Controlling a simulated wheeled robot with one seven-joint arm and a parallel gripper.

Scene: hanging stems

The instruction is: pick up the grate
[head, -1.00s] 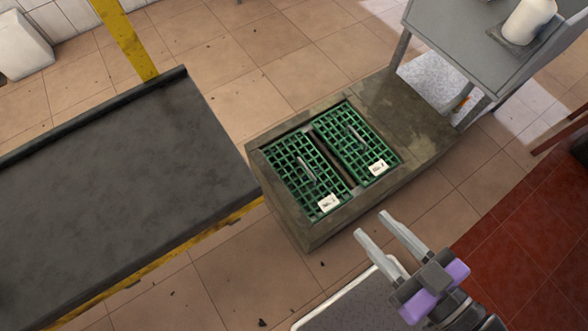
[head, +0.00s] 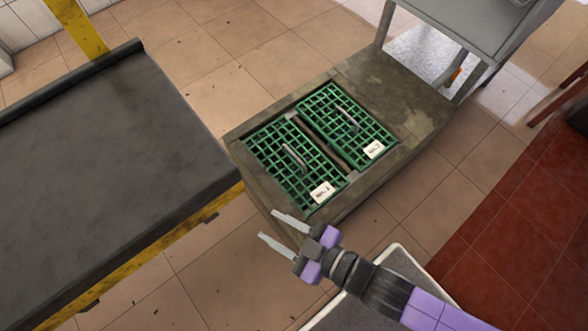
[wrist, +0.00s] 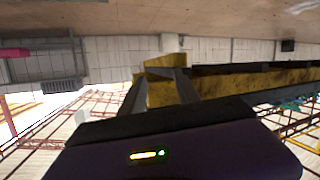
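Two green grates lie side by side in the top of a low stone-like block in the head view. The left grate (head: 272,152) has a grey bar handle and a white tag that seems to read No. 1. The right grate (head: 325,108) has a similar handle and a tag whose number is hard to read. My gripper (head: 268,225) is open and empty, in front of the block's near left corner and apart from both grates. The wrist view shows its two fingers spread (wrist: 158,88), with no grate between them.
A dark-topped bench (head: 90,170) with a yellow frame stands at the left. The block (head: 395,95) holds the grates, and a grey table (head: 450,35) stands behind its right end. Tiled floor (head: 225,270) is free between bench and block.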

